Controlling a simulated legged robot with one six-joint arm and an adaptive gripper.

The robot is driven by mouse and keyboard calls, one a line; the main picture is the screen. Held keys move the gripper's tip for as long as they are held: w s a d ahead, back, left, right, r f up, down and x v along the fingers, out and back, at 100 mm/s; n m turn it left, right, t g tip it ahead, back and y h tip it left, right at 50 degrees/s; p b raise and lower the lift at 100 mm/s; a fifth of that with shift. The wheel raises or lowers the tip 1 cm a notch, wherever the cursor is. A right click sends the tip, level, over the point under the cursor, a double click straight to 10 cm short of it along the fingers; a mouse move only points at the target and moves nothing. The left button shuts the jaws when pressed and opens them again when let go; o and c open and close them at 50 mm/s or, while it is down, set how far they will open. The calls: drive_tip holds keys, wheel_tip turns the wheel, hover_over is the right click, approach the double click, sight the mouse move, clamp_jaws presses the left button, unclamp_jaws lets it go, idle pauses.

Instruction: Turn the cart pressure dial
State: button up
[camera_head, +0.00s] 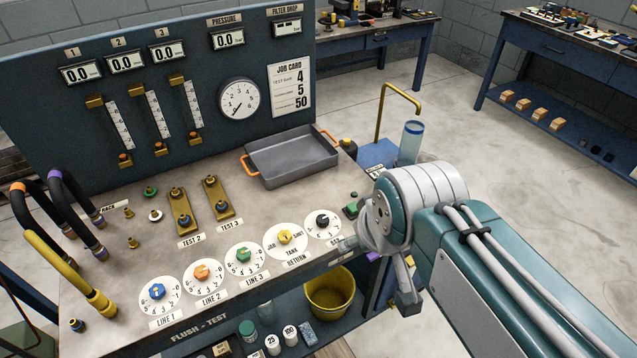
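The cart (110,235) has a row of round dials along its front edge. They are a blue-knobbed LINE 1 dial (157,292), an orange LINE 2 dial (202,272), a green LINE 3 dial (243,256), a yellow TANK RETURN dial (285,237) and a black-knobbed dial (322,220) at the right end. The last label is partly covered by my gripper (347,244); I read no dial marked pressure. My gripper is at the cart's front right edge, just below and right of the black knob. Its fingers are mostly hidden by its own wrist, so their opening does not show.
The back panel carries a PRESSURE display (228,39) reading 0.0, a round gauge (239,99) and a job card (290,88). A grey tray (290,155) stands behind the dials. A yellow bucket (330,292) is on the lower shelf.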

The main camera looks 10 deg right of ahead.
drive_tip(key=w+n+g, duration=0.2)
drive_tip(key=w+n, duration=0.3)
drive_tip(key=w, duration=0.2)
drive_tip(key=n+g, duration=0.3)
drive_tip(key=n, duration=1)
approach(322, 218)
wheel_tip(322, 218, down, 10)
drive_tip(key=shift+w+r, duration=0.1)
drive_tip(key=shift+r, duration=0.05)
clamp_jaws()
